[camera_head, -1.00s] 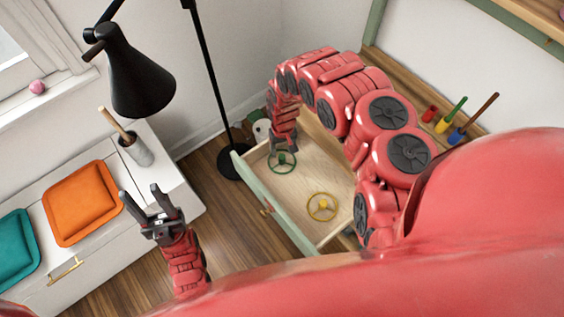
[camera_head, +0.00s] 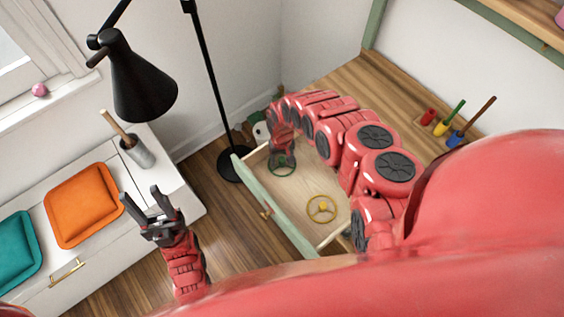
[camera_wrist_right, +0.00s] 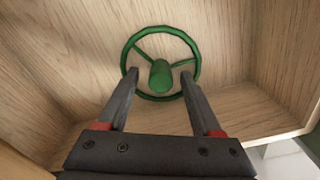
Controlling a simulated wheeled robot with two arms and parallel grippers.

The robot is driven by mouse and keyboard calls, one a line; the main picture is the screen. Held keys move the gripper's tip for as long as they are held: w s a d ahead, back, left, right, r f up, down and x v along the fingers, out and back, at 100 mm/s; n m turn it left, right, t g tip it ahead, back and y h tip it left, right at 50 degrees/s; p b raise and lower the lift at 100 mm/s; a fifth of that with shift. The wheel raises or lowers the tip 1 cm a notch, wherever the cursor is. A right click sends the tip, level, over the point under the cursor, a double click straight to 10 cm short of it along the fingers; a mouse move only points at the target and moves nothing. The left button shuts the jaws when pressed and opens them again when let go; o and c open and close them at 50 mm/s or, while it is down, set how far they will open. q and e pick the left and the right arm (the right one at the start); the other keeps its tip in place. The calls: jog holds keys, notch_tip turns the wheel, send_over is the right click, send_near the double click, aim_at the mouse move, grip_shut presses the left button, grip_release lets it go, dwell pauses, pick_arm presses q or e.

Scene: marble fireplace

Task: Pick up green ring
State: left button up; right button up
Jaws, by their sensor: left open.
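The green ring (camera_head: 281,175), with spokes and a central hub, lies in the open drawer (camera_head: 279,217) near its far left corner. My right gripper (camera_head: 281,162) is down in the drawer over the ring and partly hides it. In the right wrist view, the green ring (camera_wrist_right: 161,77) shows clearly, and the right gripper's fingers (camera_wrist_right: 159,78) are apart, one on each side of the hub. Whether they touch the ring cannot be told. My left gripper (camera_head: 140,192) is open and empty, in front of the white cabinet.
A yellow ring (camera_head: 321,208) lies nearer in the drawer. The drawer walls stand close around my right gripper. A black floor lamp (camera_head: 140,85) stands behind. Orange (camera_head: 83,204) and teal (camera_head: 17,250) cushions lie on the white cabinet (camera_head: 170,180).

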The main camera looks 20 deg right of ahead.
grip_shut()
jog(key=shift+r, duration=0.1)
dwell(0.3)
